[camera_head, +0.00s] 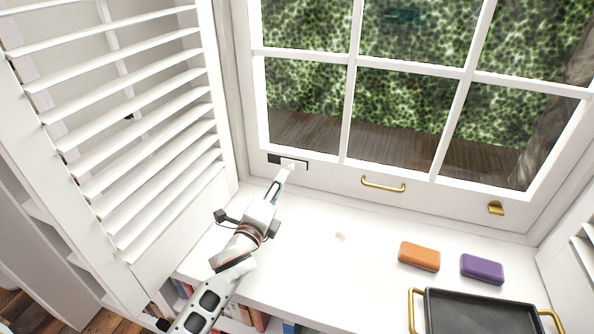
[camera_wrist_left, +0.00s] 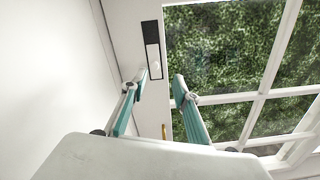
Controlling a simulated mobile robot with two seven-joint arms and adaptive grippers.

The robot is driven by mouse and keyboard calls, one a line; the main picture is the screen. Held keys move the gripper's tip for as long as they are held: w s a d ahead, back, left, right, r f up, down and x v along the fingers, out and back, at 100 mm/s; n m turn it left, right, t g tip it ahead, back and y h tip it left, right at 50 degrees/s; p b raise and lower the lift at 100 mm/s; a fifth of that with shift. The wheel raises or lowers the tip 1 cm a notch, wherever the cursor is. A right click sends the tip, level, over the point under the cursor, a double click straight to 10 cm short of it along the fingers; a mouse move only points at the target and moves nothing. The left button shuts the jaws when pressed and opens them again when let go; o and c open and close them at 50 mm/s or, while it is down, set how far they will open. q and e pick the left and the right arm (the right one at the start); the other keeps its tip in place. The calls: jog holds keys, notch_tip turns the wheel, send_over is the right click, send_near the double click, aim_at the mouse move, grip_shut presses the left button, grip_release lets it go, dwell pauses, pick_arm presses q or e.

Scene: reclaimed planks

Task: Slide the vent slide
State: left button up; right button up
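The vent slide (camera_head: 294,163) is a small white plate in a dark slot (camera_head: 273,159) on the window's bottom rail. The white plate covers the right part of the slot in the head view, and the left part shows dark. In the left wrist view the white plate (camera_wrist_left: 154,66) has the dark part above it. My left gripper (camera_head: 284,174) reaches up to the slide and hides a little of that area. Its fingers (camera_wrist_left: 160,77) are apart with nothing between them. The plate appears between and just beyond the fingertips; I cannot tell whether they touch it. My right gripper is out of view.
A louvred white shutter (camera_head: 150,130) stands left of my left arm. A brass handle (camera_head: 383,184) and brass catch (camera_head: 496,208) sit on the window rail. An orange case (camera_head: 419,256), a purple case (camera_head: 482,268) and a black tray (camera_head: 480,312) occupy the sill's right.

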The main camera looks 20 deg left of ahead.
aim_at(290, 169)
pick_arm(q)
jog(key=shift+w+f, duration=0.1)
jog(key=shift+f, duration=0.75)
jog(key=shift+w+r, duration=0.15)
jog(key=w, duration=0.3)
jog(key=w+b, duration=0.1)
jog(key=w, duration=0.3)
jog(key=shift+w+d+r, duration=0.15)
grip_shut()
